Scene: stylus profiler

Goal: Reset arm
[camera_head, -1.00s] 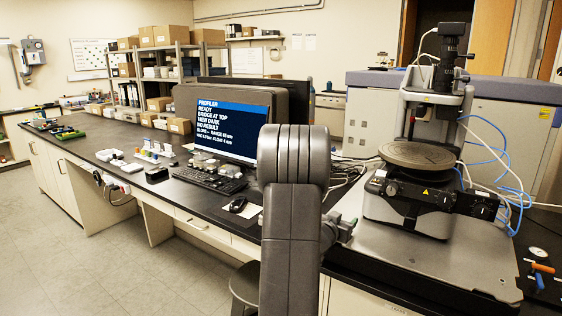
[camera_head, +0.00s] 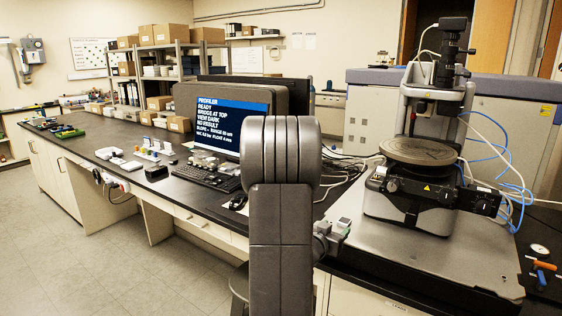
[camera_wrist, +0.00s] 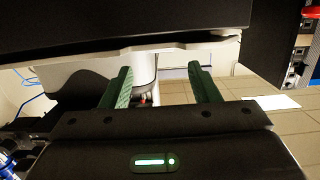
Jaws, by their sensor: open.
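My arm rises in the lower middle of the head view, its dark grey link covering part of the bench. My gripper (camera_wrist: 158,85) shows in the wrist view with its two green-lined fingers apart and nothing between them.
A monitor (camera_head: 232,120) reads "PROFILER READY, BRIDGE AT TOP". A keyboard (camera_head: 205,178) and mouse (camera_head: 238,202) lie before it. The floor (camera_head: 90,260) at left is open.

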